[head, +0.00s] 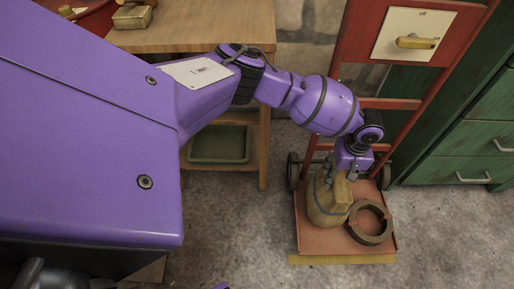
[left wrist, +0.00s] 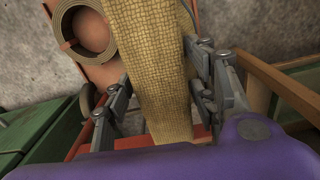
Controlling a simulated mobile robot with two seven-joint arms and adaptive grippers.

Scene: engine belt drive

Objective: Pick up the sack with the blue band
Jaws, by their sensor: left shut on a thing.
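The tan woven sack (head: 324,207) is on or just above the red toe plate of a hand truck in the head view; I cannot tell whether it touches the plate. A thin grey-blue band runs around it. In the left wrist view the sack (left wrist: 155,60) fills the space between the fingers, with a bit of the band at its upper right. My left gripper (head: 347,183) reaches down from above and is shut on the sack's upper part. It shows in the left wrist view (left wrist: 160,82) with a finger on each side.
A dark ring (head: 387,228) lies beside the sack on the hand truck's plate (head: 315,246). The red hand-truck frame (head: 345,45) rises behind. A wooden table (head: 200,30) stands left, with a green tray (head: 218,144) below. Green drawers (head: 470,150) stand right. The front floor is clear.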

